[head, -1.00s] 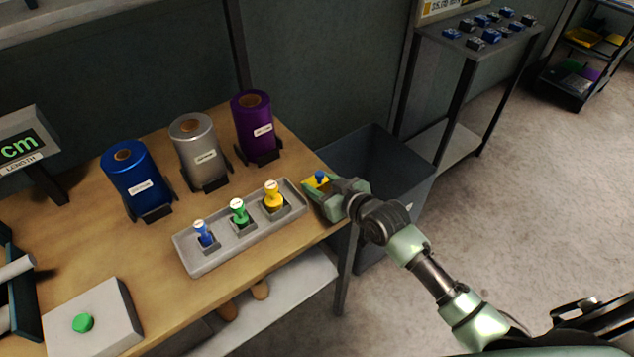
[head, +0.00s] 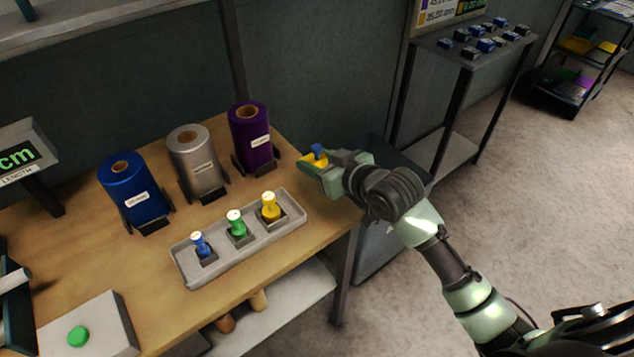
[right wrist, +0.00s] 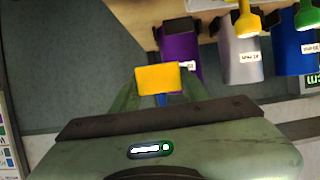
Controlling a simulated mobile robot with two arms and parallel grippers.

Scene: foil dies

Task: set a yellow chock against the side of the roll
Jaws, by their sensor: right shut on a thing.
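My right gripper (head: 318,172) is shut on a yellow chock (head: 310,159) with a blue knob on it. It holds the chock in the air by the table's right end, to the right of the purple roll (head: 251,135). The chock (right wrist: 159,78) also shows between the fingers in the right wrist view, with the purple roll (right wrist: 178,47) just beyond it. A silver roll (head: 193,158) and a blue roll (head: 131,187) stand upright in dark cradles to the left of the purple one. My left gripper is not in view.
A grey tray (head: 190,275) with blue, green and yellow knobbed stamps lies in front of the rolls. A dark bin (head: 385,240) stands beyond the table's right end, behind my arm. A box with a green button (head: 78,336) sits at front left.

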